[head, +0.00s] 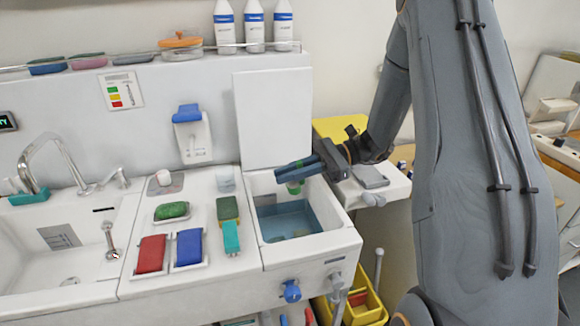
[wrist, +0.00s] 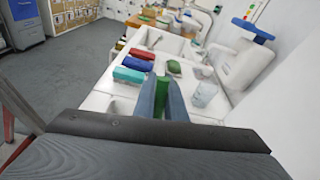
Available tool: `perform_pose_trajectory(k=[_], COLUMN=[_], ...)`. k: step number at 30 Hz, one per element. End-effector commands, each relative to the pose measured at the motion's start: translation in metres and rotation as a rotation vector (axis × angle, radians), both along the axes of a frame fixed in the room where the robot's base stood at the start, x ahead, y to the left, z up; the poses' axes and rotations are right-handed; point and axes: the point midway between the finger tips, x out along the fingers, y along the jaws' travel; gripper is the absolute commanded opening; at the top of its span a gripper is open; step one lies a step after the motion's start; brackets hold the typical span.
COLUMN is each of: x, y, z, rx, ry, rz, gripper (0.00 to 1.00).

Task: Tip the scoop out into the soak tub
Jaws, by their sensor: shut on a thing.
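My gripper (head: 298,172) is shut on a small green thing (head: 294,187), probably the scoop, which shows just below the fingers in the head view. In the wrist view the green thing (wrist: 162,96) sits between the two blue-grey fingers. Its shape and contents are mostly hidden. The soak tub (head: 334,214) is a white basin at the right end of the counter with blue liquid inside. Its pale lid (head: 273,118) stands upright behind it. My gripper is above the tub opening, apart from the liquid.
Left of the tub lie a green-and-teal brush (head: 229,225), a blue block (head: 189,246), a red block (head: 151,254) and a green pad (head: 172,211). A clear cup (head: 225,179) stands behind. A dispenser (head: 192,135) hangs on the wall. The sink (head: 50,262) is far left.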

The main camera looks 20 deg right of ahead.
Motion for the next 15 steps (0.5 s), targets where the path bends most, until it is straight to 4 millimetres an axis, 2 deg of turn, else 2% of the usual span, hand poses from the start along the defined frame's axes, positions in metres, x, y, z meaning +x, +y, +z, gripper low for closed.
perform_pose_trajectory(k=[6,15], x=[-0.011,-0.020], y=[0.017,0.032], z=[-0.004,-0.029], rx=[-0.206,-0.478], ry=[-0.145,-0.339], rz=[0.005,0.007], gripper=[0.00,0.00])
